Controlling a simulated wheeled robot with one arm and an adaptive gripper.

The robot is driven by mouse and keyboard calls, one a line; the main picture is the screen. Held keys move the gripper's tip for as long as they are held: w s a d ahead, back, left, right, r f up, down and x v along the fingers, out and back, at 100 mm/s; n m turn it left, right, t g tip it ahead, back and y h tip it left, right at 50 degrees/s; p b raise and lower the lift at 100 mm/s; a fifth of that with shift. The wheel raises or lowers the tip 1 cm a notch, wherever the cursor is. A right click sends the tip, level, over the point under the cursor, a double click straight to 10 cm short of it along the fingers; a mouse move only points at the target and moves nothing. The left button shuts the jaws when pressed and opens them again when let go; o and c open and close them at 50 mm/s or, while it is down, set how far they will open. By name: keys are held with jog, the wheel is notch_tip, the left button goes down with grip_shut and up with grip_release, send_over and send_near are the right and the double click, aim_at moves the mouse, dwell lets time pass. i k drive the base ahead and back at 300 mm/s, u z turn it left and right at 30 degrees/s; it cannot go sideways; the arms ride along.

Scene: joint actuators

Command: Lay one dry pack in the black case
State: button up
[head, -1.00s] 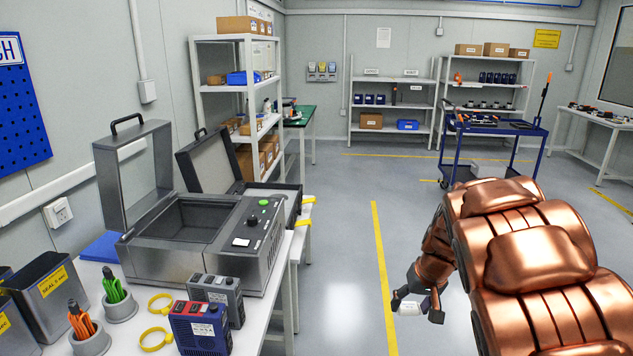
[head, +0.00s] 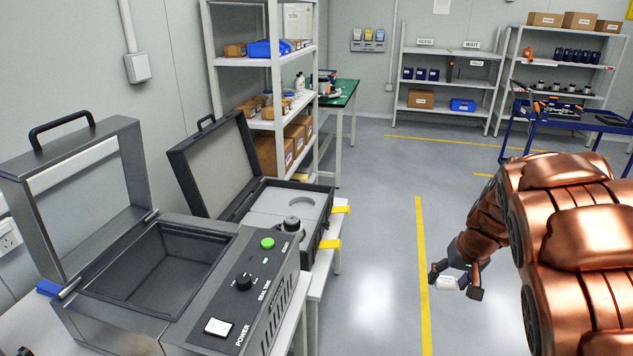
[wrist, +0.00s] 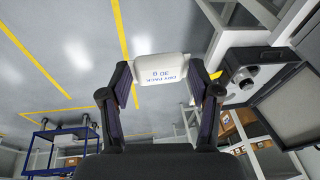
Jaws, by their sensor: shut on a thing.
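My gripper (head: 457,283) is shut on a small white dry pack (head: 446,283) and holds it over the open floor, right of the benches. The case also appears at the right of the wrist view (wrist: 262,57). The gripper is apart from the case.
The grey sealing machine (head: 180,265), its lid raised, stands in front of the case. Yellow latches (head: 331,244) stick out from the case's right side. A white shelf unit (head: 262,87) stands behind. The floor around my gripper is clear.

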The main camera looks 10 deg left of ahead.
aim_at(265, 206)
jog(key=i, duration=3.25)
jog(key=u, duration=3.55)
